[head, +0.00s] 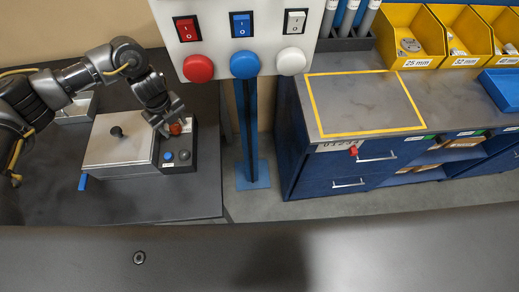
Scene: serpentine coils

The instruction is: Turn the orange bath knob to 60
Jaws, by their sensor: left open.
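The orange knob (175,129) sits at the upper part of a dark control box (178,168) on the table at left. A small pale display or label lies beside it. My left gripper (172,124) is open at the knob, with its fingers around or just above it; I cannot tell if they touch. The fingers partly hide the knob, and its pointer and any scale are too small to read. A blue knob (168,156) and a grey knob (184,155) sit lower on the same box. My right gripper is not in view.
A metal bath with a lid (118,143) and black lid knob stands directly left of the control box. A blue handle (83,182) sticks out at its front. A switch panel (243,35) hangs on a blue post to the right. A blue cabinet (310,165) stands farther right.

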